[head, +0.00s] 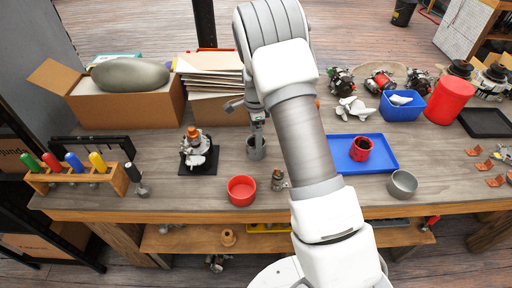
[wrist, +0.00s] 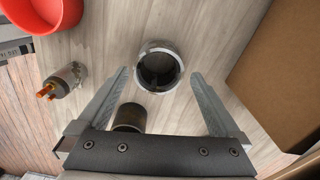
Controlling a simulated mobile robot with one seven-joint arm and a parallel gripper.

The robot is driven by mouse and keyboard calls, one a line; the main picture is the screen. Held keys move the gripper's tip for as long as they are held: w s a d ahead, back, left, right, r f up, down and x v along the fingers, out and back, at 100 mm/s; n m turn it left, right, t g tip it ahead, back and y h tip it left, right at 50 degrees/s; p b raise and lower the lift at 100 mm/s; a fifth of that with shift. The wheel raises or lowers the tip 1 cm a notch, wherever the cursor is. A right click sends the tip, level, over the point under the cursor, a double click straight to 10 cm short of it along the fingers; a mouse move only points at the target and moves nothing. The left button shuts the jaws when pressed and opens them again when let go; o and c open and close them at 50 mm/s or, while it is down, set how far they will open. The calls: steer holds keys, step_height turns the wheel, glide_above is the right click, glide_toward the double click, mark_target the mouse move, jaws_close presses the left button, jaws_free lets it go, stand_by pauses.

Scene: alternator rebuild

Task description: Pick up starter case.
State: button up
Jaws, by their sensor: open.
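A grey metal cylinder, which looks like the starter case (head: 256,153), stands upright on the bench left of my arm. In the wrist view the round, open-topped case (wrist: 178,70) lies ahead of my fingertips, near the middle between them; its inside is dark. My gripper (wrist: 158,80) is open and empty, its two fingers spread wider than the case. In the head view my gripper (head: 257,118) hangs just above and behind the case, partly covered by my wrist.
A small dark cylinder (wrist: 130,117) stands close by, between my fingers. A solenoid-like part with copper studs (wrist: 63,80) and a red bowl (wrist: 45,12) are at the left. A cardboard box (wrist: 280,75) is at the right. A blue tray (head: 385,150) lies right of my arm.

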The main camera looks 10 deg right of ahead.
mark_target(252, 153)
step_height(252, 153, down, 5)
steer(key=shift+s+d, duration=0.1)
steer(key=shift+d, duration=0.05)
steer(key=shift+r, duration=0.1)
jaws_close()
stand_by(0.4)
